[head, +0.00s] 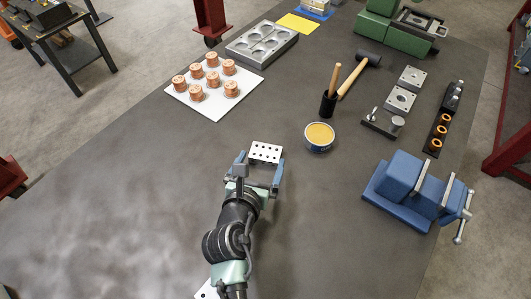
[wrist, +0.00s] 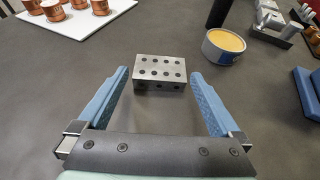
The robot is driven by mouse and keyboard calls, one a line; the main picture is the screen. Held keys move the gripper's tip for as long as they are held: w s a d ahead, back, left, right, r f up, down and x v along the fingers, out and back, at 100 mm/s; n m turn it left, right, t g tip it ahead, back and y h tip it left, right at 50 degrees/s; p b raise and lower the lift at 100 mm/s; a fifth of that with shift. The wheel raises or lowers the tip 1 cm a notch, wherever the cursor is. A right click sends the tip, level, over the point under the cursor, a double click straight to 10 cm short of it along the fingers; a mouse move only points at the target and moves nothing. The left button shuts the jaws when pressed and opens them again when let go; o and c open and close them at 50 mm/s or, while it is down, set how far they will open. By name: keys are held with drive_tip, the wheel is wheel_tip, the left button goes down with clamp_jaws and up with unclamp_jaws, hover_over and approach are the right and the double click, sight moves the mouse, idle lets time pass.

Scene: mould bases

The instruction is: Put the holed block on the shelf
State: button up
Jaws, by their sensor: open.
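The holed block (head: 265,152) is a small silver metal block with rows of dark holes, lying on the dark table. In the wrist view the holed block (wrist: 160,72) sits just beyond and between the fingertips, its top and near side showing. My gripper (head: 259,168) is open and empty, with its two blue fingers spread wider than the block. In the wrist view my gripper (wrist: 158,76) points at the block, and I see no finger touching it. I cannot make out a clear shelf in either view.
A tin of yellow paste (head: 319,137) stands right of the block. A white board with copper cylinders (head: 183,105) lies at back left. A blue vise (head: 405,190) stands at right. A mallet (head: 360,70) and metal plates (head: 400,99) lie further back.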

sight(266, 150)
drive_tip(key=x, duration=0.5)
drive_tip(key=c, duration=1.6)
drive_tip(key=shift+r, duration=0.15)
